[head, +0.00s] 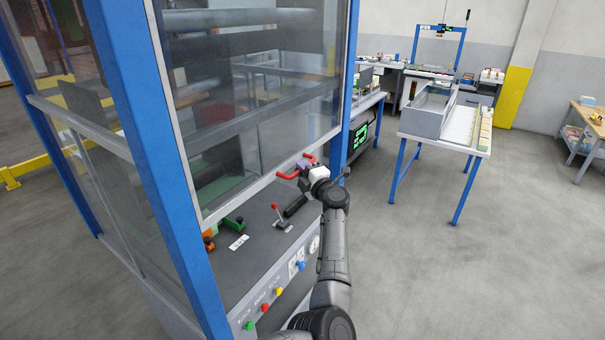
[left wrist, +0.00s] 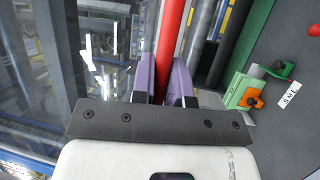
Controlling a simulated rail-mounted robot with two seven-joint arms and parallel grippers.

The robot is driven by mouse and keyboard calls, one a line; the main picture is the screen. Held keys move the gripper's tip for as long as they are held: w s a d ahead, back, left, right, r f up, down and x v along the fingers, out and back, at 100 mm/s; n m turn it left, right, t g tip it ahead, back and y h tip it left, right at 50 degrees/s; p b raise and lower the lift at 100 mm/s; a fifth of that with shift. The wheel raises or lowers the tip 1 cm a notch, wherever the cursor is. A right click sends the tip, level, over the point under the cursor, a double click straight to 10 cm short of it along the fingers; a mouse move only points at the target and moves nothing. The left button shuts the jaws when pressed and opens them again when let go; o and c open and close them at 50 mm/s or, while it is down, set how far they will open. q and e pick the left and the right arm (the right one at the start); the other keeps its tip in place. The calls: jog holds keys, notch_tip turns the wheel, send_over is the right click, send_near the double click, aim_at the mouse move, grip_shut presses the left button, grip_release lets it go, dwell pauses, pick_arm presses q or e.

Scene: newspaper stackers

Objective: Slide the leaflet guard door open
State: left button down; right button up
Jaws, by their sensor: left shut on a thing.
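The guard door (head: 250,85) is a clear panel in a grey frame between blue posts in the head view. Its lower rail crosses just above the grey machine deck. A red handle (head: 288,175) sticks out from the right part of that rail. My left gripper (head: 305,164) is at the handle. In the left wrist view the red handle bar (left wrist: 170,35) runs between the purple fingers of my left gripper (left wrist: 164,75), which are shut on it. Part of the handle is hidden by the fingers. My right gripper is not in view.
The deck below the door has a red-knobbed lever (head: 277,212), a green-and-orange clamp (head: 232,226) and several coloured buttons (head: 265,307) on its front. A white table (head: 445,125) with a grey box stands to the right. The floor between is clear.

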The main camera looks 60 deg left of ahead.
pick_arm(q)
jog(key=p, duration=0.5)
send_near(293, 129)
jog(key=a, duration=0.4)
jog(key=shift+s+a, duration=0.1)
jog(key=shift+a, duration=0.2)
jog(key=shift+r+p, duration=0.55)
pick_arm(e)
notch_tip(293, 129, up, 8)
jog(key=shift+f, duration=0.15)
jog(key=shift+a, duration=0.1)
pick_arm(q)
jog(key=c, duration=1.1)
grip_release()
jog(key=shift+c, duration=0.2)
jog(key=shift+d+f, duration=0.1)
jog(key=d+f+b, duration=0.1)
jog(key=d+f, duration=0.1)
jog(key=d, duration=1.1)
jog(key=shift+d+b, duration=0.2)
jog(key=shift+b, duration=0.15)
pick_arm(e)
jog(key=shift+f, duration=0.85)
pick_arm(q)
jog(key=shift+f, duration=0.15)
jog(key=shift+w, duration=0.2)
